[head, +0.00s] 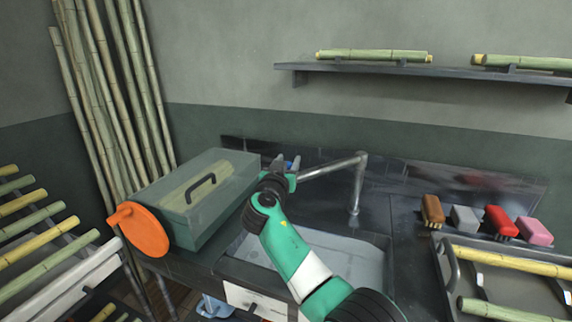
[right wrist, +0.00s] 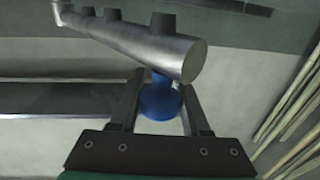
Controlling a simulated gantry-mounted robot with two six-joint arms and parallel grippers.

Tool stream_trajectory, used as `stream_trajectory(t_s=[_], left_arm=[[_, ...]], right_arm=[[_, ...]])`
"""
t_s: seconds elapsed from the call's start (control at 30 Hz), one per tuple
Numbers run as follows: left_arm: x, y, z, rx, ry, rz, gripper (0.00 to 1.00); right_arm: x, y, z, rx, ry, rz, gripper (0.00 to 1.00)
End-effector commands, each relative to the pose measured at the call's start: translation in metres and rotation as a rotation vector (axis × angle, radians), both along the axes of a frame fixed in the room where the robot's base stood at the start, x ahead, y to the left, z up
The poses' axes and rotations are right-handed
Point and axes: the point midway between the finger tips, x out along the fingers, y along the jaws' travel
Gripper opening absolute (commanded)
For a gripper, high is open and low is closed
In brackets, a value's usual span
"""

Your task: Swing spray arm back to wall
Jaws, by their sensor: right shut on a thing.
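The spray arm (head: 335,166) is a silver pipe reaching left from an upright post at the back of the sink. In the right wrist view the spray arm (right wrist: 140,42) crosses above my fingers, with several dark nozzles along its upper side. A blue knob (right wrist: 160,103) hangs below the pipe near its cut end. My right gripper (right wrist: 163,88) is shut on this knob, one finger on either side. In the head view my right gripper (head: 287,165) is at the pipe's left end, mostly covering the knob. My left gripper is out of view.
A green press box (head: 205,215) with an orange wheel (head: 138,230) stands left of my gripper. The sink (head: 345,262) lies below my arm. Brushes and sponges, including a red one (head: 499,222), sit right of it. A shelf (head: 430,71) holds cane above.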

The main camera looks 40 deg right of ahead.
Motion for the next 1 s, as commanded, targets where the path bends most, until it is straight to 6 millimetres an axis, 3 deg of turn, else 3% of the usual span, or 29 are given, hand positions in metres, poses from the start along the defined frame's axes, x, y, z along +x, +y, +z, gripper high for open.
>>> stream_trajectory(t_s=[0.4, 0.43, 0.57, 0.87, 1.0], left_arm=[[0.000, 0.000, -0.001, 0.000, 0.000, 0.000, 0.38], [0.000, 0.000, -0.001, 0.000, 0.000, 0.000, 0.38], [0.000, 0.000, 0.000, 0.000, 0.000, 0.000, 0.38], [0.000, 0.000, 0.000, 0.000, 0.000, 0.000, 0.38], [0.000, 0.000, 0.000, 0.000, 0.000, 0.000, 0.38]], right_arm=[[0.000, -0.001, -0.002, 0.002, 0.002, -0.005, 0.00], [0.000, -0.001, -0.002, 0.002, 0.002, -0.005, 0.50], [0.000, -0.001, -0.002, 0.001, 0.002, -0.005, 0.73], [0.000, 0.000, -0.001, 0.001, 0.001, -0.004, 0.75], [0.002, 0.009, -0.001, 0.000, 0.000, 0.006, 0.75]])
